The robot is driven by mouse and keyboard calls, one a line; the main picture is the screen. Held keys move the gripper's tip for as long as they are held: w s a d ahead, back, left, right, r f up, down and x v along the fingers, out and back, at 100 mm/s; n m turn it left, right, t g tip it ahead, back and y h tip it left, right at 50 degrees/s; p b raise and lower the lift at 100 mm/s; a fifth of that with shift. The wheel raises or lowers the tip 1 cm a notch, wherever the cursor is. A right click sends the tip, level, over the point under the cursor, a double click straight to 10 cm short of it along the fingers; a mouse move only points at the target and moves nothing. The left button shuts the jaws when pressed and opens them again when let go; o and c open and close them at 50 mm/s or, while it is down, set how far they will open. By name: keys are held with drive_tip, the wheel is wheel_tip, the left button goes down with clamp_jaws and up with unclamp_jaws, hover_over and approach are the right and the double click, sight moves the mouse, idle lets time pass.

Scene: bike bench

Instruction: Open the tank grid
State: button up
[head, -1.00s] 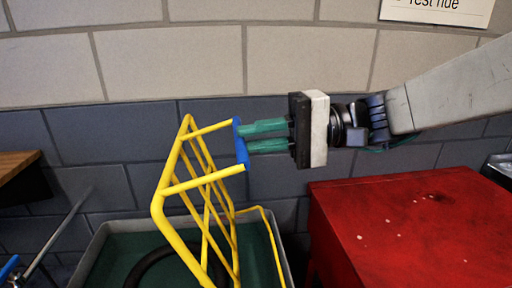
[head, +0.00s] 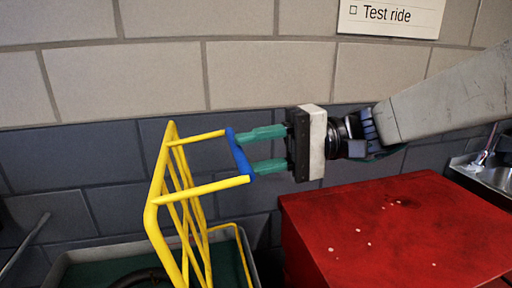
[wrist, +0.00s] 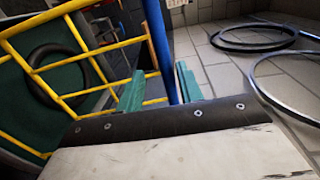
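The yellow tank grid (head: 200,190) stands steeply raised over the grey tank (head: 62,262) with a green inside. Its blue handle (head: 240,155) is at the upper end, facing my gripper. My gripper (head: 250,153) is open, its two green fingertips spread at the blue handle. In the wrist view, the blue handle (wrist: 159,45) runs between the open fingers (wrist: 158,88), with the yellow bars (wrist: 75,33) on the left. I cannot tell whether either finger touches the handle. The lower end of the grid is out of the head view.
A red cabinet (head: 400,225) stands right of the tank, below my arm. A sink (head: 490,175) is at the far right. A brick wall with a "Test ride" sign (head: 390,17) is behind. A dark tyre (wrist: 40,75) lies in the tank. Thin hoops (wrist: 252,47) show at right in the wrist view.

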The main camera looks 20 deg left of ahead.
drive_tip(key=shift+r, duration=0.15)
drive_tip(key=v, duration=0.7)
drive_tip(key=shift+w+d, duration=0.25)
drive_tip(key=shift+d, duration=0.1)
drive_tip(key=s+d+f+m+t+h, duration=0.2)
drive_tip(key=s+d+f+h, duration=0.15)
drive_tip(key=d+f, duration=0.25)
drive_tip(key=s+d+f+m+t+h, duration=0.2)
drive_tip(key=s+d+f+h, duration=0.15)
drive_tip(key=d+f, duration=0.25)
drive_tip(key=s+d+f+m+t+h, duration=0.1)
drive_tip(key=s+d+t+h, duration=0.2)
drive_tip(key=d, duration=0.7)
drive_tip(key=s+d+f+m+t+h, duration=0.1)
drive_tip(key=s+d+t+h, duration=0.2)
drive_tip(key=d, duration=0.8)
drive_tip(key=shift+s+f+m+t+h, duration=0.35)
drive_tip(key=shift+s+h, duration=0.1)
drive_tip(key=shift+h, duration=0.15)
